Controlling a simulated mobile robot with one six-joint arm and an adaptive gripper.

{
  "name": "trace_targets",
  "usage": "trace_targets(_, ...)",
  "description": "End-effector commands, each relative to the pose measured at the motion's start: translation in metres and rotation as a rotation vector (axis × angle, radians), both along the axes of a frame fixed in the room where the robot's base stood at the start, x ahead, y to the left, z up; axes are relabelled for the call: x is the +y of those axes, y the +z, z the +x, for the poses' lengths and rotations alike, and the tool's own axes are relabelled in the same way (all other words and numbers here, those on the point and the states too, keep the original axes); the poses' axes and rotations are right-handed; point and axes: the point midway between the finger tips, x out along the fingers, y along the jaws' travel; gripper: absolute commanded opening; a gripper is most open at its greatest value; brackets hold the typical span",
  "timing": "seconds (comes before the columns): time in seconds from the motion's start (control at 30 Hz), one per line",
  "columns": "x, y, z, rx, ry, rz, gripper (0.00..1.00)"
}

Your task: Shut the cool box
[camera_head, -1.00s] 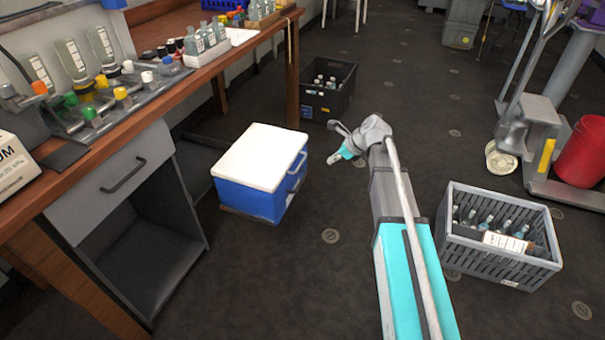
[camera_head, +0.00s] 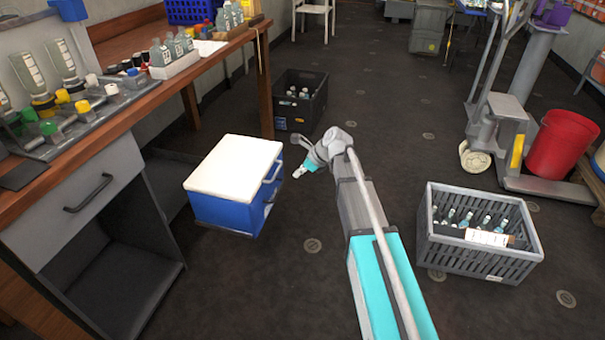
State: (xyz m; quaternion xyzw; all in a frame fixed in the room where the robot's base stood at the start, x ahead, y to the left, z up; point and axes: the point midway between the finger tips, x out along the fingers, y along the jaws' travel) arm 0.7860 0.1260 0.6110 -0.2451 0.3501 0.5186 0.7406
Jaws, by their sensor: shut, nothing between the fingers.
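The cool box (camera_head: 222,206) stands low beside the desk, left of the middle in the head view. It has a blue body and a white lid (camera_head: 236,164). The lid lies flat on top and looks closed; I see no gap along the visible edges. A blue handle shows on its right side. My gripper (camera_head: 299,174) is at the end of my outstretched arm, just right of the box and apart from it in the picture. Its fingers are small here and look shut and empty.
A wooden desk (camera_head: 120,110) with an open grey cabinet (camera_head: 125,260) runs along the left. A black crate (camera_head: 300,104) with bottles stands behind the box. A grey crate (camera_head: 480,258) of bottles is at right, near a pallet truck and red bucket (camera_head: 560,143). Dark floor lies free between.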

Motion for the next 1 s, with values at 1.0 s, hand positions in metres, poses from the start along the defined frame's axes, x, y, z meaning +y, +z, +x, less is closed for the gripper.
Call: trace_targets(1.0, 0.065, -0.045, 0.024, 0.0, -0.001, -0.001, 0.0)
